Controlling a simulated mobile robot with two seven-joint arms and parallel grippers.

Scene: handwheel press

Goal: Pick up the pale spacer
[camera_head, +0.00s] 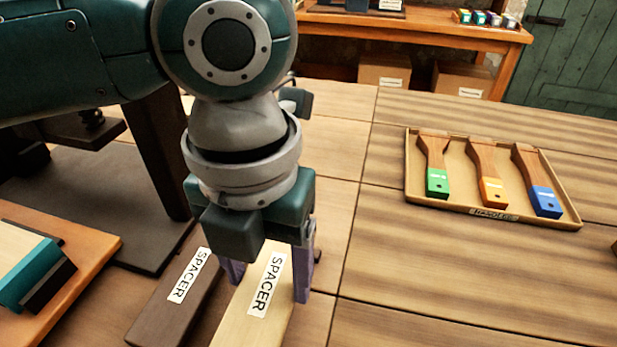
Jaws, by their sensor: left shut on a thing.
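The pale spacer (248,326) is a light wooden block with a white "SPACER" label, at the bottom centre of the head view. My left gripper (267,280) comes down over it with its two purple fingers on either side, shut on it. The far end of the pale spacer is hidden under the gripper body. A dark brown spacer (160,318) with a similar label lies just to its left. I cannot tell whether the pale spacer touches the table. My right gripper is not in view.
A tray (415,197) with green, yellow and blue-ended wooden handles lies at the right. A dark metal base and post (160,150) stand at the left, near an orange board (75,280) holding a teal-edged block.

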